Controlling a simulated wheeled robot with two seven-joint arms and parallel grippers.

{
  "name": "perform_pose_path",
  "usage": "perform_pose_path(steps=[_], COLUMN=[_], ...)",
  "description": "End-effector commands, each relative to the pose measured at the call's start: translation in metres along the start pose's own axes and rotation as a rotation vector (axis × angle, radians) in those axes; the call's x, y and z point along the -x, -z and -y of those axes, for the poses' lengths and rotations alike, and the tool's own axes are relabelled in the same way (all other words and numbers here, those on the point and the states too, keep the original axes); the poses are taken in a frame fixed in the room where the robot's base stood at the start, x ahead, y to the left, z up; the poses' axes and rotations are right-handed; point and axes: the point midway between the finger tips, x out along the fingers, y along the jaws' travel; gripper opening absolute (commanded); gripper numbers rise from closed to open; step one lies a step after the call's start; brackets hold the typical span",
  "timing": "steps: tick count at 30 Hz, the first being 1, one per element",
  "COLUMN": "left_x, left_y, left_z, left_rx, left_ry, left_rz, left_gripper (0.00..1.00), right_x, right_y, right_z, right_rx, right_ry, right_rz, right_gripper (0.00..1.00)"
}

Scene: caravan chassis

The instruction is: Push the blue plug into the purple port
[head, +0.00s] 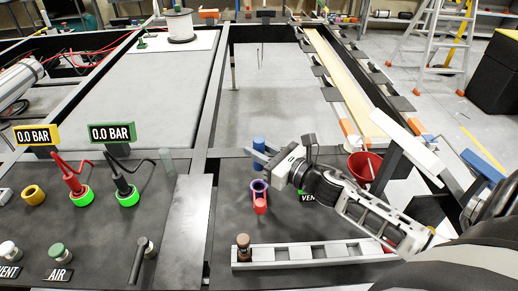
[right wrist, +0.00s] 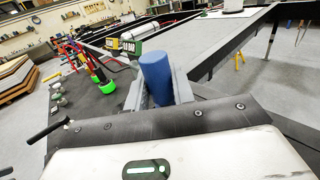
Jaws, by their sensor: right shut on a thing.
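The blue plug (head: 259,143) is an upright blue cylinder, held between the fingers of my right gripper (head: 258,157). In the right wrist view the blue plug (right wrist: 156,76) stands between both grey fingers, which press on its sides. The purple port (head: 258,184) is a purple ring on the dark panel, just below the plug in the head view. The plug is apart from the port; its lower end is hidden behind the fingers. My left gripper is in neither view.
A short red cylinder (head: 261,206) stands right in front of the purple port. A red bowl (head: 364,165) is to the right. A grey slotted rail (head: 315,253) lies in front. Red (head: 74,184) and black (head: 124,187) hose plugs sit in green rings at left, under 0.0 BAR displays.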

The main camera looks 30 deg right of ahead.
Motion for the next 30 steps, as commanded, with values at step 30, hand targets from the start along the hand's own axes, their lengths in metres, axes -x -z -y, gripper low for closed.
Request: perform_pose_path(steps=[30], left_x=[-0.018], left_y=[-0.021], left_z=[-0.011], left_rx=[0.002], left_ry=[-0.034], left_rz=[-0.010], left_gripper=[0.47], right_x=[0.001], right_y=[0.058], right_z=[0.000], right_rx=[0.001], right_ry=[0.001], right_rz=[0.001], right_gripper=[0.01])
